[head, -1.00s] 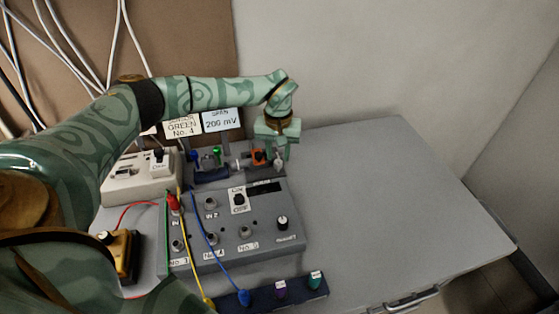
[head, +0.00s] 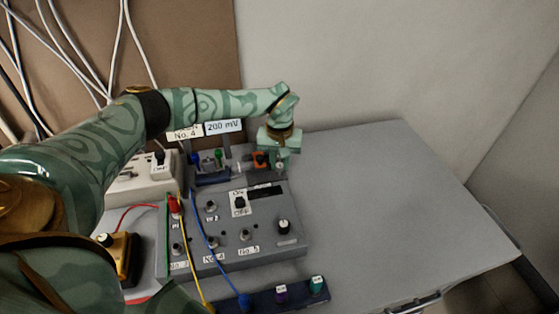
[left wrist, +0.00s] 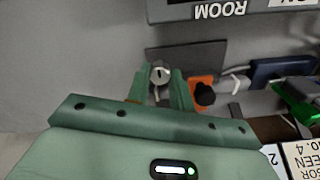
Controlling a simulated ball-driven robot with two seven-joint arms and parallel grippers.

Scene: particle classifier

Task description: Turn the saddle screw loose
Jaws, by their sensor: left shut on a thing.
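The saddle screw (left wrist: 160,75) shows in the left wrist view as a small round silver head with a slot. My left gripper (left wrist: 160,88) points at it, with one green finger on each side, shut on it. In the head view my left gripper (head: 280,158) is at the back right of the grey apparatus and mostly covers the screw. Just to the left of the gripper is an orange clamp (head: 261,159); in the left wrist view this orange piece (left wrist: 203,90) has a black knob. My right gripper is not in view.
The grey control box (head: 285,243) with knobs, switch and cables stands in front of the gripper. Two label signs (head: 223,127) stand behind the apparatus, under my forearm. A dark strip with coloured plugs (head: 298,291) lies in front. The table (head: 390,190) is clear to the right.

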